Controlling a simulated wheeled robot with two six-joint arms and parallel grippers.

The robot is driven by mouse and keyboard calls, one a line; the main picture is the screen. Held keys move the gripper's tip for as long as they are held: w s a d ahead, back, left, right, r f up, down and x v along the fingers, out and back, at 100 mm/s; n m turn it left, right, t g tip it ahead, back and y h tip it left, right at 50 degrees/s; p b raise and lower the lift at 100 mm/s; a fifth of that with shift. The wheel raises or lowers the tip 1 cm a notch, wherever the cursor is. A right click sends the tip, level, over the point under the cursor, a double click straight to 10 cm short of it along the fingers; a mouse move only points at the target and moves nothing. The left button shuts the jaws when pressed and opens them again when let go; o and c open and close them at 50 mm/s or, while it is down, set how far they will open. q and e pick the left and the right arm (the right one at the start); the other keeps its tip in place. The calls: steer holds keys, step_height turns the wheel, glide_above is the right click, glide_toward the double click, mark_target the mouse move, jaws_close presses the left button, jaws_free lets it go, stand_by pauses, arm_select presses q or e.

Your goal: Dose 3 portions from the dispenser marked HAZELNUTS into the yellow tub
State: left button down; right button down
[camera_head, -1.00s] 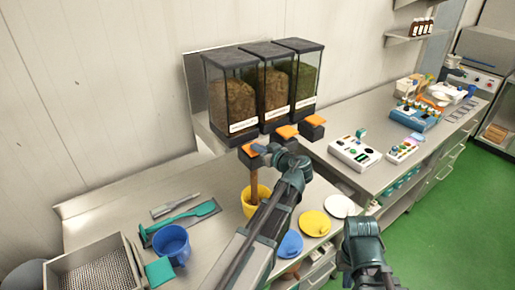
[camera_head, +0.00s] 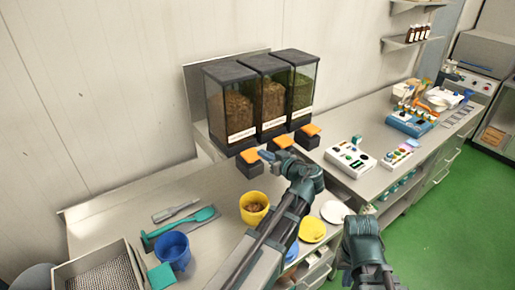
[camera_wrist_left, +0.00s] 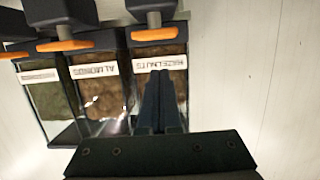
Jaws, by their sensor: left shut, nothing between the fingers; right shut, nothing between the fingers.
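The HAZELNUTS dispenser (camera_head: 230,108) is the leftmost of three clear bins in the head view. Its label reads upside down in the left wrist view (camera_wrist_left: 160,62), at the right. Its orange paddle (camera_head: 249,155) shows at the spout, and in the wrist view (camera_wrist_left: 153,34) it appears above my fingertips with a gap in the picture. My left gripper (camera_head: 266,156) is shut and empty, just right of that paddle in the head view. My right gripper (camera_head: 360,222) is shut and empty at the lower right.
The ALMONDS dispenser (camera_head: 270,103) and a green-filled dispenser (camera_head: 301,92) stand close beside, with their own paddles. A blue jug (camera_head: 173,252), teal spatula (camera_head: 182,226) and metal tray (camera_head: 62,272) are at left. Yellow (camera_head: 312,230) and white discs (camera_head: 334,211) lie right of the tub.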

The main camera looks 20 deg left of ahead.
arm_select(q)
steer(key=shift+p+v, duration=0.3)
steer(key=shift+v, duration=1.65)
stand_by(4.3)
steer(key=s+d+f+m+g+h+b, duration=0.2)
steer(key=s+d+f+m+b, duration=0.15)
steer(key=f, duration=0.45)
steer(key=s+d+f+m+g+h+b, duration=0.1)
steer(key=s+d+f+m+h+b, duration=0.2)
steer(key=f, duration=0.5)
steer(key=s+d+f+m+g+h+b, duration=0.4)
steer(key=s+d+f+m+g+h, duration=0.1)
steer(key=s+d+f+m, duration=0.4)
steer(key=s+d+f+h, duration=0.1)
steer(key=s+d+f, duration=0.1)
steer(key=s+d, duration=0.2)
steer(key=shift+s+d+f+h, duration=0.2)
steer(key=shift+s+h, duration=0.2)
steer(key=shift+s, duration=0.15)
